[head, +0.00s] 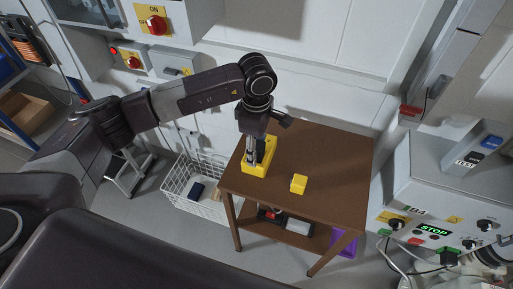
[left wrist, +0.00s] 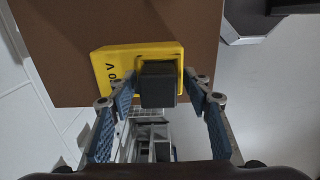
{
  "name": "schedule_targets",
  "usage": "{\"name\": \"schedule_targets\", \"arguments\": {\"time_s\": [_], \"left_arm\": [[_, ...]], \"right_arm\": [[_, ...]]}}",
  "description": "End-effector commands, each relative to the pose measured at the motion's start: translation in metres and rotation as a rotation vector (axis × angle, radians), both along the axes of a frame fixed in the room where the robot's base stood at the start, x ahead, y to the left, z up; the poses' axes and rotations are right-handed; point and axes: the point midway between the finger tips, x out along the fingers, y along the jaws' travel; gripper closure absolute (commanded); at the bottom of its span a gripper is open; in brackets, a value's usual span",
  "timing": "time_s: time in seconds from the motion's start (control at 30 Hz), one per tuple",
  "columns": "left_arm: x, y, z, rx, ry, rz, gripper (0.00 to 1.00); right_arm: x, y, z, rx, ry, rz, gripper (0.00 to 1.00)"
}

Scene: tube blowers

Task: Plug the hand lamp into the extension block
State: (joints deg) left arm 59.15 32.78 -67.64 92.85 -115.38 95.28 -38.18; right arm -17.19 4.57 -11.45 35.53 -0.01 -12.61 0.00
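A yellow block (head: 255,170) with dark markings that look like part of "230 V" lies on the brown table under my left gripper. It also shows in the left wrist view (left wrist: 112,70). A dark squarish piece, plug-like (left wrist: 158,84), sits over the block's recessed face, between my left fingertips. I cannot tell whether it is seated in the block. My left gripper (head: 257,152) points down, its fingers spread on both sides of the dark piece with narrow gaps. No cord shows. A smaller yellow piece (head: 299,184) lies apart on the table; I cannot identify it as the lamp.
The brown table (head: 335,155) is clear to the right of the yellow things. A white wire basket (head: 178,190) stands at its left. Switch boxes (head: 152,20) hang on the back wall.

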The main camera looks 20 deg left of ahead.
Motion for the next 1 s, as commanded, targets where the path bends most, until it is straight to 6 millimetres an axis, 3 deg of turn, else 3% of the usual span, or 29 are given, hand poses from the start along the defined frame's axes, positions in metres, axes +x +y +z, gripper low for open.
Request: {"name": "schedule_targets", "arguments": {"time_s": [0.37, 0.8, 1.0], "left_arm": [[0.001, 0.000, 0.007, 0.000, -0.002, 0.000, 0.52], [0.001, 0.000, 0.091, 0.000, -0.004, 0.000, 0.52], [0.001, 0.000, 0.115, -0.001, -0.001, 0.000, 0.52]], "right_arm": [[0.000, -0.001, 0.000, -0.001, 0.000, 0.001, 0.60], [0.000, 0.000, 0.000, 0.000, 0.000, 0.000, 0.60], [0.000, 0.000, 0.000, 0.000, 0.000, 0.000, 0.60]]}}
